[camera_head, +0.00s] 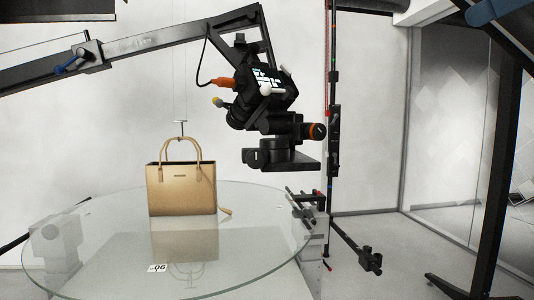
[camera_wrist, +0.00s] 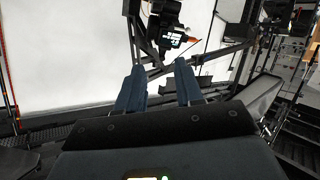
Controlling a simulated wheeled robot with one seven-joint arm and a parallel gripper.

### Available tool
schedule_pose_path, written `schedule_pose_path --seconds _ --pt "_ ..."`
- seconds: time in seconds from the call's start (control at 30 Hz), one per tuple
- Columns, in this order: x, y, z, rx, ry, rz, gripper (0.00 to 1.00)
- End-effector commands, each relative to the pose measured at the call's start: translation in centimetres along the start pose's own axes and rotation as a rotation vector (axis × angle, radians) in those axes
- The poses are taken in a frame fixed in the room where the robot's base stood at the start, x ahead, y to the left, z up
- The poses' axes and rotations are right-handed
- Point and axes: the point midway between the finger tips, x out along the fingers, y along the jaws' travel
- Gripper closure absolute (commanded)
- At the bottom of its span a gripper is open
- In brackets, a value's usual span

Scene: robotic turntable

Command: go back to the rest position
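My gripper (camera_wrist: 159,66) shows in the wrist view with its two dark blue fingers apart and nothing between them. It points toward a white backdrop and a black camera rig (camera_wrist: 168,38) farther off. In the head view I cannot make out my gripper for certain. A tan handbag (camera_head: 181,192) with two upright handles stands on a round glass turntable (camera_head: 105,225), well apart from anything of mine. A thin line and a small hook-like piece show above the bag.
In the head view the camera rig (camera_head: 265,95) hangs from a long black boom (camera_head: 140,44) above and right of the bag. A dark vertical pole (camera_head: 333,120) stands behind the turntable, with a short bar (camera_head: 357,250) low beside it.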

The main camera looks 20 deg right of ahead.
Motion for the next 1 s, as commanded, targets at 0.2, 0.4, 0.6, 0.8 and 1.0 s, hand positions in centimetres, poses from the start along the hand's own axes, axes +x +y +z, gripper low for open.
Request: schedule_pose_path --seconds 0.2,0.4,0.6,0.8,1.0 --pt "1.6 0.5 1.1 0.054 0.064 -0.001 0.64" --pt "4.0 1.1 2.6 0.132 0.147 -0.001 0.64" --pt "8.0 1.4 5.4 0.259 0.262 0.004 0.64" --pt "13.6 0.9 9.8 0.44 0.389 0.035 0.64" --pt "18.9 -1.3 15.0 0.609 0.467 0.088 0.64"
